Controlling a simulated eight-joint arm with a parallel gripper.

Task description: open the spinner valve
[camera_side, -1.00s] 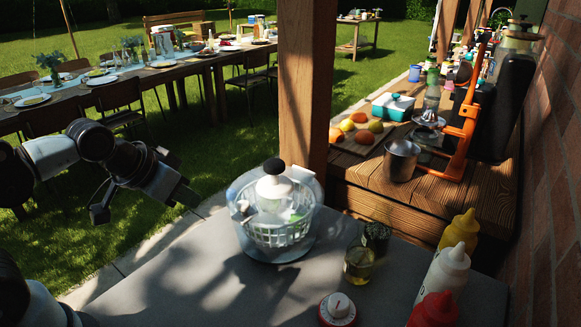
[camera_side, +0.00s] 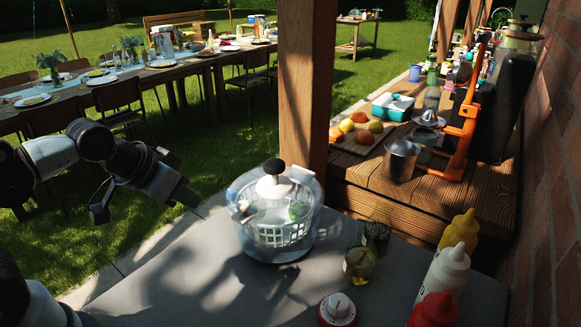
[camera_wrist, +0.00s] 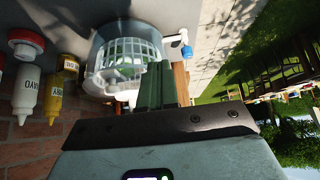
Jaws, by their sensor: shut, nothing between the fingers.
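The salad spinner, a clear bowl (camera_side: 244,238) with a white basket (camera_side: 280,234) and green leaves inside, stands on the grey tabletop. In the wrist view the bowl (camera_wrist: 97,58) is behind my fingers. A white spout with a blue end, seemingly the valve (camera_wrist: 186,49), sticks out of its side, right of my fingers. A small pale fitting (camera_side: 243,206) shows on the bowl's left in the side view. My gripper (camera_side: 188,196) is left of the spinner, apart from it. Its fingers (camera_wrist: 162,72) are shut and empty.
A red dial timer (camera_side: 337,308) is at the front, squeeze bottles (camera_side: 444,270) at the right. A wooden post (camera_side: 303,90) rises behind. The tabletop left of the spinner is clear.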

